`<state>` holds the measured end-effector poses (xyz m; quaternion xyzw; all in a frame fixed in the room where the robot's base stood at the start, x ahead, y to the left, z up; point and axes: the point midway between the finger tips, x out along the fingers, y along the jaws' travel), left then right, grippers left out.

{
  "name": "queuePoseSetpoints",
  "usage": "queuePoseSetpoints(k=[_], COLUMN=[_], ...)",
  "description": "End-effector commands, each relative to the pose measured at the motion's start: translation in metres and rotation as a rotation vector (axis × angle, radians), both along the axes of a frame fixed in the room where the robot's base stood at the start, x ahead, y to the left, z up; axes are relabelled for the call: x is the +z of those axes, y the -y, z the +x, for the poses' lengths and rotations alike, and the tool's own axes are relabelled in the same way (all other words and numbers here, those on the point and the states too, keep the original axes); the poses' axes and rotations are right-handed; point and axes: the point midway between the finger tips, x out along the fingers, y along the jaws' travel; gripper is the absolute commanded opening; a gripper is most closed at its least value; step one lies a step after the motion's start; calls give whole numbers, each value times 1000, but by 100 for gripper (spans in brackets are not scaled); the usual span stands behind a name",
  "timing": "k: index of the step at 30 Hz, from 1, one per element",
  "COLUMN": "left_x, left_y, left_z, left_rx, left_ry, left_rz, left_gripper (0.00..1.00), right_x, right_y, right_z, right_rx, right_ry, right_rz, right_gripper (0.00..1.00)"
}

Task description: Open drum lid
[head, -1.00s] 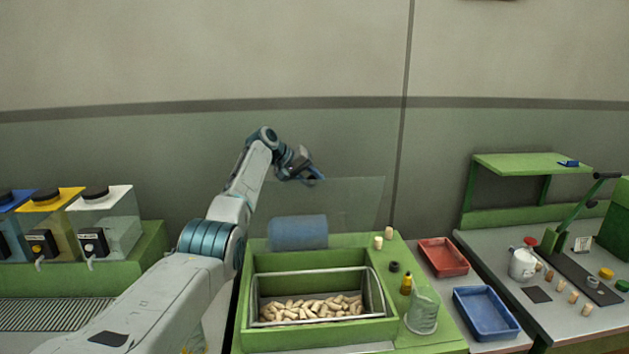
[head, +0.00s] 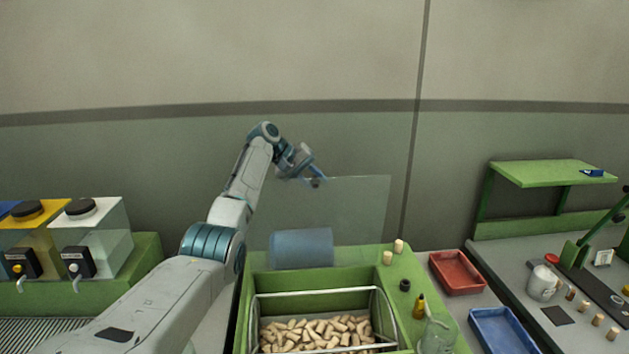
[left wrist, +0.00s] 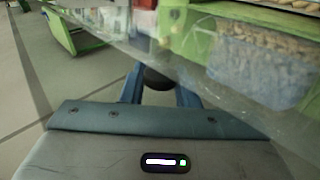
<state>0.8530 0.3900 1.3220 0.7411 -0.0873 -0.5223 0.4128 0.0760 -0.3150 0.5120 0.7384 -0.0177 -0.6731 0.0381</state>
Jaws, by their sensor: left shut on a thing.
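The clear drum lid (head: 355,212) stands raised, roughly upright, behind the open green drum housing (head: 262,284) in the head view. Cork stoppers (head: 318,330) fill the bottom of the opening. My left gripper (head: 317,179) is at the lid's upper edge, shut on a dark knob. The left wrist view shows the dark knob (left wrist: 157,78) between the blue fingers, with the clear lid (left wrist: 200,66) crossing in front. My right gripper is not in view.
A blue cylinder (head: 302,249) lies behind the opening. Two corks, a yellow bottle (head: 420,306) and a clear beaker (head: 438,334) stand on the right ledge. Red (head: 457,272) and blue (head: 503,330) trays lie farther right. Dispensers (head: 92,238) stand at left.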

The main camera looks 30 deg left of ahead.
Motion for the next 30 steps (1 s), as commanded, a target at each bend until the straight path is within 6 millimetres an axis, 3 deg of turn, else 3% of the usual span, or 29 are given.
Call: queuePoseSetpoints(k=[1,2,4,12,17,30], left_x=[-3,-3,-3,-1,4,62], left_y=[1,1,1,0,-8,-52], left_z=[-1,-1,-1,0,-5,-40], left_rx=[-3,-3,-3,-2,-1,-1], left_ry=[-7,-7,-6,-2,-1,-1], left_rz=[-2,-1,-1,0,1,-1], left_gripper=[0,34,48,48,48,48], right_x=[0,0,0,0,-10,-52], right_y=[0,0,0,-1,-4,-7], right_z=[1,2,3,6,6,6], right_rx=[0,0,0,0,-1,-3], right_ry=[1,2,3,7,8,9], right_rz=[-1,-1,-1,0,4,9], right_gripper=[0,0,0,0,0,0])
